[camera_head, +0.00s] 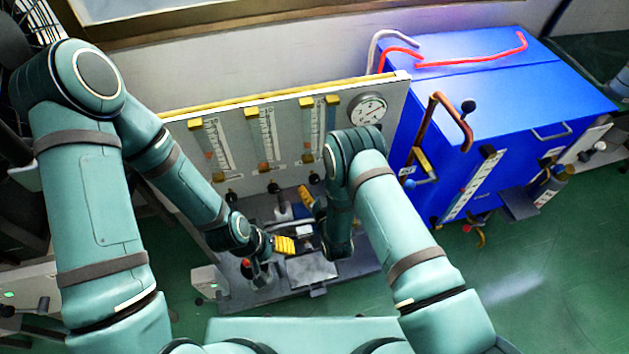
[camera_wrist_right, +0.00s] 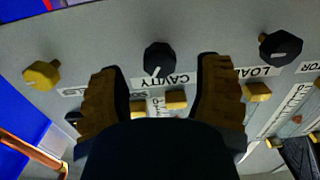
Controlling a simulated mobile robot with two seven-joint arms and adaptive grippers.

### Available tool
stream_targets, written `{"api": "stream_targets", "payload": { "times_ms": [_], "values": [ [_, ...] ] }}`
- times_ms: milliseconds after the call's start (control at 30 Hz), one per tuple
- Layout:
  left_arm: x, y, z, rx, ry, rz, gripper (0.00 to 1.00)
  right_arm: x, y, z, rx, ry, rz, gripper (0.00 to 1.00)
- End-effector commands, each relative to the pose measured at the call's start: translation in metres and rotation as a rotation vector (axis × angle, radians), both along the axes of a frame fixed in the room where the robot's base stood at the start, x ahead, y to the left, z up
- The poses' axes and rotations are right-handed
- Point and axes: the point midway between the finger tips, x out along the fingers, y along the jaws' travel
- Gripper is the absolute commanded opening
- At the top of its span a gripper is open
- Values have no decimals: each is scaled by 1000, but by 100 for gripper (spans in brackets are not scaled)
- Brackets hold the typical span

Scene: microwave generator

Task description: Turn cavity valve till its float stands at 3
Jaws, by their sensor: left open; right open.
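The cavity valve is a black knob (camera_wrist_right: 158,58) with a white pointer mark, beside a CAVITY label on the grey panel in the right wrist view. My right gripper (camera_wrist_right: 160,68) is open, its two brown-yellow fingers either side of the knob's line, with no visible contact. In the head view my right gripper (camera_head: 308,196) is at the panel's lower right, partly behind its own arm. The rightmost flow tube (camera_head: 317,128) stands above it; its float is too small to read. My left gripper (camera_head: 284,244) is open and empty in front of the panel.
A LOAD knob (camera_wrist_right: 280,48) and a yellow knob (camera_wrist_right: 42,75) flank the cavity knob. A round gauge (camera_head: 367,110) sits at the panel's upper right. A blue cabinet (camera_head: 490,100) with pipes stands to the right. A low bench with fittings lies below the panel.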

Motion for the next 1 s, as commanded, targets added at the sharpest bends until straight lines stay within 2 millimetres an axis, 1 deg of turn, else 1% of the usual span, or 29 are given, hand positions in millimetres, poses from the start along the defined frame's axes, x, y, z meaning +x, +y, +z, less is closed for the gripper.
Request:
{"api": "stream_targets", "payload": {
  "times_ms": [33,100,233,333,567,600,667,700,767,800,1000],
  "values": [
    [0,0,-3,0,-1,0,65,8,2,0,1,-4,0,65],
    [1,0,-4,0,-2,1,65,16,4,0,1,-4,0,65],
    [1,0,-6,0,-3,1,65,25,7,0,1,-2,0,65],
    [1,0,-6,0,-3,1,65,28,8,0,0,-1,0,65],
    [1,0,-6,0,-3,1,65,29,8,0,0,0,0,65],
    [1,0,-6,0,-3,1,65,29,8,0,0,0,0,64],
    [1,0,-6,0,-3,1,65,28,8,0,0,0,0,43],
    [1,0,-6,0,-3,1,65,28,8,0,0,0,0,29],
    [1,0,-6,0,-3,1,65,28,8,0,0,0,0,8],
    [1,0,-6,0,-3,1,65,28,8,0,0,0,0,0],
    [1,0,-6,0,-3,1,65,29,8,0,0,-1,0,0]
  ]
}}
